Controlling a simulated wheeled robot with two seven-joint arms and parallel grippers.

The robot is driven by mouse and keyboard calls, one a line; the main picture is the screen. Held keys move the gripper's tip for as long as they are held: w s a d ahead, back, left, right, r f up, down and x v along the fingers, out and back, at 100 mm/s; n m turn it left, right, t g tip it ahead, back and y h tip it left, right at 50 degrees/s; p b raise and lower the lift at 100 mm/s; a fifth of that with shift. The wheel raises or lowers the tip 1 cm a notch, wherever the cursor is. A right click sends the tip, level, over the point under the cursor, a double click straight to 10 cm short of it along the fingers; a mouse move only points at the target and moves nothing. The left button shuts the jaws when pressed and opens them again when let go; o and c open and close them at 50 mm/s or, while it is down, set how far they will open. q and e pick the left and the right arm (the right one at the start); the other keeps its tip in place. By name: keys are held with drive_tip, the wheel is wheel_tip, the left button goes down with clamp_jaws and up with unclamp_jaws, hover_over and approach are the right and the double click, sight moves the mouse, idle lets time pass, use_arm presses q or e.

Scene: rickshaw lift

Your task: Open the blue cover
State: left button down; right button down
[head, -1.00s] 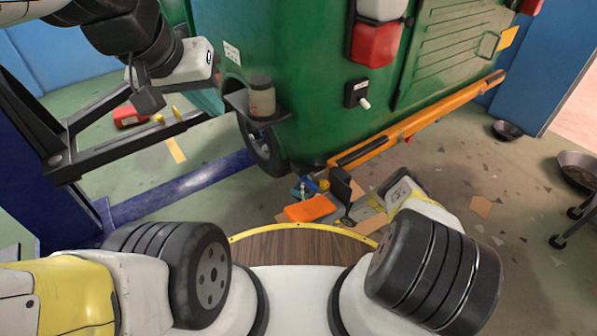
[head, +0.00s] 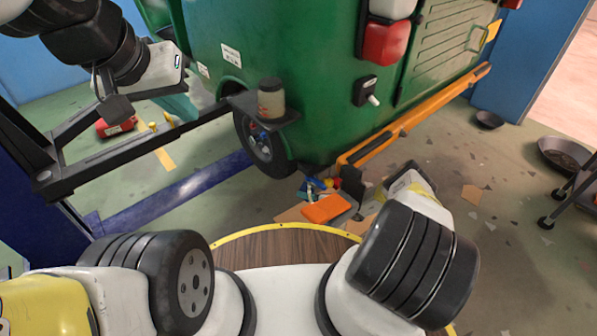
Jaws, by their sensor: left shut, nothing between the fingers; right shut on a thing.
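A small blue piece (head: 318,186) lies among several small coloured items on the floor, beside the orange piece (head: 327,208); I cannot tell whether it is the blue cover. My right gripper (head: 351,182) is low, just right of these items and below the vehicle's rear corner. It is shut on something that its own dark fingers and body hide. My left gripper (head: 116,107) is at the upper left, beside the black lift arm. It is shut and empty, well apart from the items.
The green rickshaw (head: 290,75) fills the middle, with a black wheel (head: 262,140) and an orange bar (head: 415,118) along its lower edge. A jar (head: 271,99) stands on a small shelf. The black lift arm (head: 130,147) crosses the left.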

drive_tip(key=shift+w+d, duration=0.1)
drive_tip(key=shift+d, duration=0.15)
drive_tip(key=c, duration=1.3)
unclamp_jaws()
drive_tip(key=shift+o, duration=0.3)
drive_tip(key=shift+a, duration=0.1)
drive_tip(key=v, duration=0.8)
drive_tip(key=shift+f, duration=0.15)
